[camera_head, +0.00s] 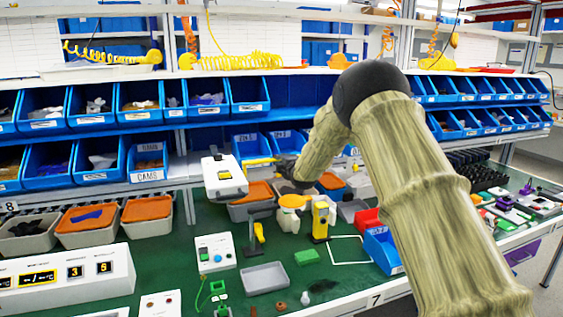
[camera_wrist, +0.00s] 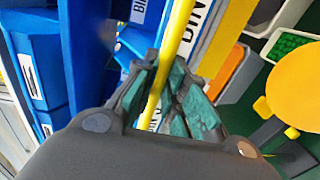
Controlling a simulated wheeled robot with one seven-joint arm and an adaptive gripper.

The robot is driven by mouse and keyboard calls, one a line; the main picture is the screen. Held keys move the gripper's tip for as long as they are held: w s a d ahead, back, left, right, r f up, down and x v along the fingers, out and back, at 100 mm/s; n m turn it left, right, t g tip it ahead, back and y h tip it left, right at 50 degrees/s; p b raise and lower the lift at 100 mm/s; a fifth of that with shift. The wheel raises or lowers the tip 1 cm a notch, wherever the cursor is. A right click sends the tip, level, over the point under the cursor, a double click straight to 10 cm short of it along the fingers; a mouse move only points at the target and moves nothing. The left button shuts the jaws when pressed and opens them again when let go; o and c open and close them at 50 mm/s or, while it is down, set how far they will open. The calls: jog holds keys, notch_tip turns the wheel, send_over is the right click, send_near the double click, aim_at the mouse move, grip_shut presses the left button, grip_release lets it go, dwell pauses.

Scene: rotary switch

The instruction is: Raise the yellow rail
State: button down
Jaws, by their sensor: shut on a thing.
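The yellow rail (camera_head: 259,161) shows in the head view as a thin, nearly level bar in front of the blue bins, between a white device and my gripper (camera_head: 281,166). In the wrist view the yellow rail (camera_wrist: 180,35) runs down from the top edge to between the two dark green-padded fingers of my gripper (camera_wrist: 168,88). The fingers are shut on it. Part of the rail is hidden by the fingers, and its far end is not clear in the head view.
The white device (camera_head: 224,177) stands just left of the rail. Blue bins (camera_head: 252,140) are close behind. Below are orange-lidded grey bins (camera_head: 258,192), an orange round-topped object (camera_head: 294,201) and a yellow device (camera_head: 321,219).

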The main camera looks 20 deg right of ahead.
jog(key=c, duration=1.5)
grip_release()
jog(key=shift+o, duration=0.2)
jog(key=s+r, duration=0.1)
jog(key=s, duration=1.1)
jog(key=shift+d, duration=0.15)
